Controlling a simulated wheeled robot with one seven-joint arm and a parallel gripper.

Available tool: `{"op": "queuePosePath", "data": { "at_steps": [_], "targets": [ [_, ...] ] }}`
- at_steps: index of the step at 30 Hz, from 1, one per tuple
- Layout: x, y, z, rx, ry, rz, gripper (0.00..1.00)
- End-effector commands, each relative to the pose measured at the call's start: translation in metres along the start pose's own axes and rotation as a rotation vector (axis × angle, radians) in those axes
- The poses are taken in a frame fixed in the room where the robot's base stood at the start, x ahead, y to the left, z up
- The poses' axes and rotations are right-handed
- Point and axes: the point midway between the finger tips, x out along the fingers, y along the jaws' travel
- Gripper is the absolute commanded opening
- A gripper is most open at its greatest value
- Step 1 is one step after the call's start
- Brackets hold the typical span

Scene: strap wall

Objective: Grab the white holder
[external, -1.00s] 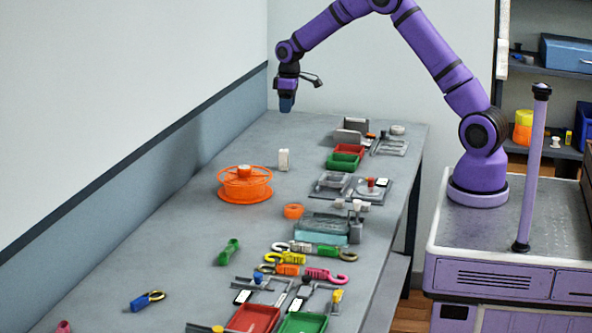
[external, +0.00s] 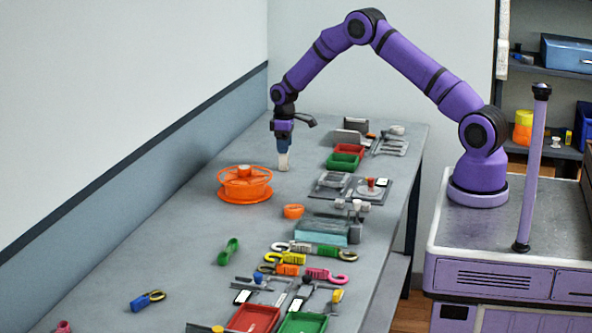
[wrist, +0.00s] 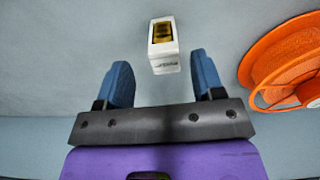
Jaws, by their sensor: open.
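The white holder (external: 283,163) is a small upright block on the table, in the middle of the far part. In the wrist view the white holder (wrist: 163,47) shows a dark yellow recess in its top and faint dark print on its side. My gripper (external: 283,147) is low over the holder in the external view, its blue fingers overlapping the holder's upper part. In the wrist view my gripper (wrist: 162,82) is open, and the holder appears ahead of the gap between the two blue fingers. I see nothing between the fingers.
An orange spool (external: 244,185) stands close by, left of the holder; in the wrist view the orange spool (wrist: 287,65) is at right. Green and red trays (external: 343,162) lie to the right. The wall (external: 190,130) runs along the table's left side. The table between spool and wall is clear.

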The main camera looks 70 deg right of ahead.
Motion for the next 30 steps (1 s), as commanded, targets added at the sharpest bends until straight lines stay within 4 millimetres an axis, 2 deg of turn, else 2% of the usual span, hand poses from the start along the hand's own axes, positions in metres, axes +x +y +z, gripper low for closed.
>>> {"op": "queuePosePath", "data": {
  "at_steps": [12, 19, 20, 27, 30],
  "targets": [
    [0.047, -0.004, -0.002, 0.001, 0.0, 0.0, 0.62],
    [0.05, -0.004, -0.002, 0.0, 0.0, 0.0, 0.62],
    [0.05, -0.004, -0.002, 0.0, 0.0, 0.0, 0.59],
    [0.05, -0.004, -0.002, 0.0, 0.0, 0.0, 0.05],
    [0.049, -0.004, -0.002, 0.0, 0.001, 0.001, 0.05]
  ]
}}
